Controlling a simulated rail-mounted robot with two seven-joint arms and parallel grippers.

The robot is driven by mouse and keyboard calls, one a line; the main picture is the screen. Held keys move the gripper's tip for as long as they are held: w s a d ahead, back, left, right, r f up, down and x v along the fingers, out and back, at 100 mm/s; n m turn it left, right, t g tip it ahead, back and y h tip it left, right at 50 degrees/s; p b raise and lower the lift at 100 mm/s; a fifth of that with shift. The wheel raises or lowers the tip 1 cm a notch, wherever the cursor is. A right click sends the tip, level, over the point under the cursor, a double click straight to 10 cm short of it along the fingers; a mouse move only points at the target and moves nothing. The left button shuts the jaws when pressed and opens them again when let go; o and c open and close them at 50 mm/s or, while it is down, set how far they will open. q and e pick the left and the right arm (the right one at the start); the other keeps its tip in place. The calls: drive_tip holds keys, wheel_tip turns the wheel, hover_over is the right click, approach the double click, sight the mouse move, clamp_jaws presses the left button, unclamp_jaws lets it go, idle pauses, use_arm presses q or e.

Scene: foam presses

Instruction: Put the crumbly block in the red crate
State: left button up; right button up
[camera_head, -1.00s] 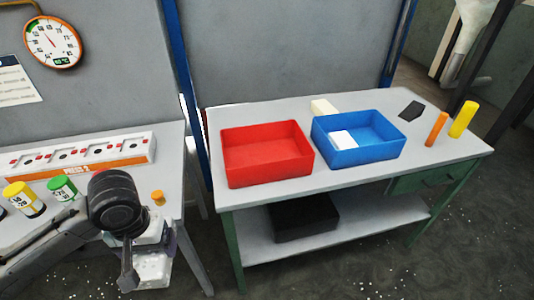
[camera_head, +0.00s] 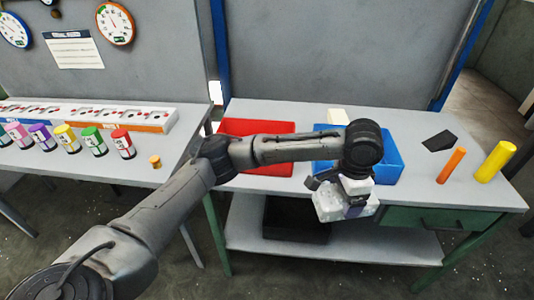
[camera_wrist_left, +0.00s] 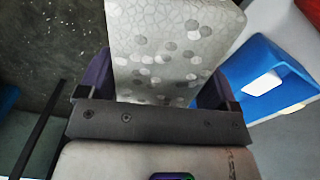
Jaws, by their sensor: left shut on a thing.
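My left gripper (camera_head: 343,200) is shut on a white, speckled block (camera_head: 329,206). The block also shows between the fingers in the left wrist view (camera_wrist_left: 165,50), with a cracked pattern and grey spots on its face. It is held in the air in front of the table's front edge, nearer the blue crate than the red one. The red crate (camera_head: 262,127) stands on the right-hand table, and my left arm hides much of it. My right gripper is not in view.
The blue crate (camera_head: 392,165) is partly behind my left wrist; a white piece (camera_wrist_left: 262,84) lies in it. A pale block (camera_head: 338,116), a dark piece (camera_head: 440,140), an orange cylinder (camera_head: 451,165) and a yellow cylinder (camera_head: 495,161) stand on the table (camera_head: 415,190). A black box (camera_head: 285,222) sits on the lower shelf.

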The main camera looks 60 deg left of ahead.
use_arm(q)
drive_tip(key=w+a+r+m+p, duration=0.1)
drive_tip(key=w+a+r+m, duration=0.15)
drive_tip(key=a+m, duration=0.45)
drive_tip(key=w+a+r+m+p, duration=0.1)
drive_tip(key=w+a+m+p, duration=0.15)
drive_tip(key=a, duration=0.95)
drive_tip(key=s+a+r+m+p, duration=0.1)
drive_tip(key=s+a+m, duration=0.1)
drive_tip(key=a+m, duration=0.5)
drive_tip(key=s+a+m+p, duration=0.15)
drive_tip(key=a+m, duration=0.25)
drive_tip(key=a, duration=0.6)
drive_tip(key=shift+m, duration=0.25)
drive_tip(key=shift+s+a+f+b, duration=0.2)
drive_tip(key=shift+f+b, duration=0.4)
drive_tip(key=shift+f, duration=2.35)
drive_tip(key=shift+s+a+f+b, duration=0.2)
drive_tip(key=shift+f+b, duration=0.4)
drive_tip(key=shift+f, duration=2.4)
drive_tip(key=shift+s+a+f+b, duration=0.15)
drive_tip(key=shift+f+b, duration=0.45)
drive_tip(key=shift+f, duration=2.35)
drive_tip(key=shift+f, duration=0.2)
drive_tip(key=o, duration=0.7)
